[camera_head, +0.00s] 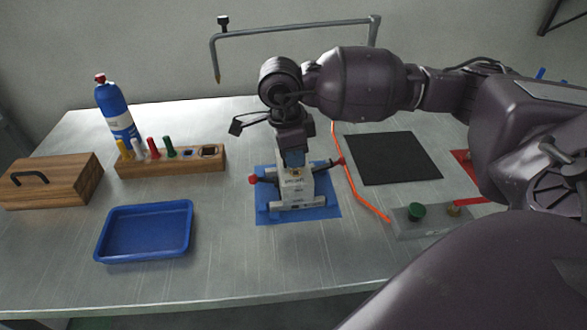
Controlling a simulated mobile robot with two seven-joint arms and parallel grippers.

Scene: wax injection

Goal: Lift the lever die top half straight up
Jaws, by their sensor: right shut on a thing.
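The lever die (297,190) is a pale grey block with a small label on its front and red-knobbed levers at its left and right sides. It rests on a blue mat (328,211) near the middle of the table. My right gripper (292,158) comes down on it from above and is shut on its upper part, the top half. The wrist and fingers hide the top of the die, and no gap between the halves can be made out. My left gripper is not in view.
A blue tray (145,258) lies at the front left, with a wooden tool block (190,167), a blue bottle (114,108) and a wooden box (62,180) behind it. A black mat (393,159), an orange cord (352,187) and a grey button panel (432,222) are to the right.

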